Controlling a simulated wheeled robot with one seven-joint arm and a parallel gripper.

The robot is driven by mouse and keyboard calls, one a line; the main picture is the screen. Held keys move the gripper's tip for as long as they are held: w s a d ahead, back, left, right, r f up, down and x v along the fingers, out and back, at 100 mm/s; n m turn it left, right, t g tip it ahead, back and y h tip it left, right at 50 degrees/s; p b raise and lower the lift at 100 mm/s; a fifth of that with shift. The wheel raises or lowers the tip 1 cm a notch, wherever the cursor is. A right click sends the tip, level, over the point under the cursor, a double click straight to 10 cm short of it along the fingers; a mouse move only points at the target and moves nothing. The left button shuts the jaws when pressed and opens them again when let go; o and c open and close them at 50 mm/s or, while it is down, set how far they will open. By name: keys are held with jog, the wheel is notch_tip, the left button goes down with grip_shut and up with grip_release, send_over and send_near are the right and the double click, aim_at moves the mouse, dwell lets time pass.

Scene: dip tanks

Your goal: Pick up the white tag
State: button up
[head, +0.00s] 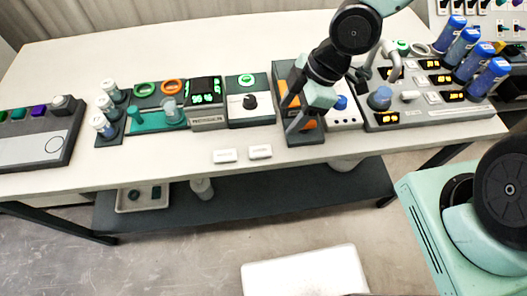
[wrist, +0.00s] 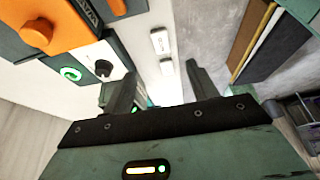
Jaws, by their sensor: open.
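Two small white tags lie flat near the front edge of the table, side by side with a gap: a left tag (head: 224,155) and a right tag (head: 260,151). Faint dark print shows on them. The wrist view also shows two white tags, one farther up (wrist: 160,41) and one lower (wrist: 167,67), in line between and beyond my fingers. My gripper (head: 293,112) is open and empty, to the right of the tags and above the orange-and-dark unit. In the wrist view its two fingers (wrist: 160,90) stand wide apart. Neither finger touches a tag.
Behind the tags stand a dial box (head: 249,101), a green-digit display (head: 206,103) and a teal tray (head: 155,119). The orange-and-dark unit (head: 306,137) is under my gripper. Blue cylinders (head: 487,79) stand far right. The table front left of the tags is bare.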

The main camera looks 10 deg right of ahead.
jog(key=b, duration=0.2)
send_near(261, 151)
jog(key=x, duration=0.2)
jog(key=shift+w+d+f, duration=0.1)
jog(key=shift+f, duration=0.35)
jog(key=shift+a+x, duration=0.1)
jog(key=shift+x, duration=1.2)
jog(key=shift+a+x, duration=0.15)
jog(key=shift+x, duration=1.2)
jog(key=shift+r, duration=0.1)
jog(key=c, duration=1.1)
jog(key=shift+o, duration=0.2)
